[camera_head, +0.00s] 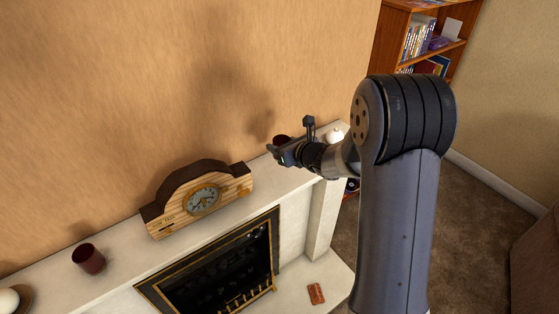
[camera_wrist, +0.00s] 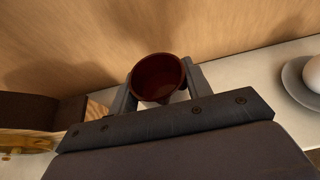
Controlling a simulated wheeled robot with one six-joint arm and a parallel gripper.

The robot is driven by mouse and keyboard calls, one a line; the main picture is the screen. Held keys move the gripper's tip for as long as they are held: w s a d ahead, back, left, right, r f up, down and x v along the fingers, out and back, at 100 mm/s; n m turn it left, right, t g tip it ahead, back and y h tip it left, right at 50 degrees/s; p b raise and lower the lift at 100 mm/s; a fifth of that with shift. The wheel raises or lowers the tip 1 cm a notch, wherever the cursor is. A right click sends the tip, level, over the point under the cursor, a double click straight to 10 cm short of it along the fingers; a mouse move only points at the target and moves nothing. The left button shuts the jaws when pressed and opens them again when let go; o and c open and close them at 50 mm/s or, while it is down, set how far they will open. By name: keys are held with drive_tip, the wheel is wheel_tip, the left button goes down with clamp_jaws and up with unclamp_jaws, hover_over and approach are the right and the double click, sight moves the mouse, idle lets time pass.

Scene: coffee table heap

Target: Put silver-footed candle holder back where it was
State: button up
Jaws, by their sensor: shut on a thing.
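The candle holder, a dark red cup (camera_wrist: 158,77), sits between the fingers of my gripper (camera_wrist: 161,88) in the wrist view, its open mouth facing the camera. My gripper is shut on it. In the head view, the holder (camera_head: 281,140) shows partly behind my gripper (camera_head: 277,150), at the right part of the white mantelpiece (camera_head: 288,189), near the wall. Its foot is mostly hidden, and I cannot tell whether it touches the mantel. A similar dark red cup (camera_head: 88,259) stands at the mantel's left part.
A wooden clock (camera_head: 202,200) stands mid-mantel, left of my gripper. A white round object (camera_wrist: 313,73) on a grey dish (camera_wrist: 291,77) is to the right. Another pale round object (camera_head: 8,300) is at far left. Bare mantel lies between the clock and left cup.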

drive_tip(key=shift+f, duration=2.9)
drive_tip(key=shift+f, duration=0.1)
drive_tip(key=o, duration=1.1)
drive_tip(key=b+v, duration=0.1)
drive_tip(key=v, duration=1.1)
drive_tip(key=shift+b, duration=0.3)
drive_tip(key=shift+w, duration=0.1)
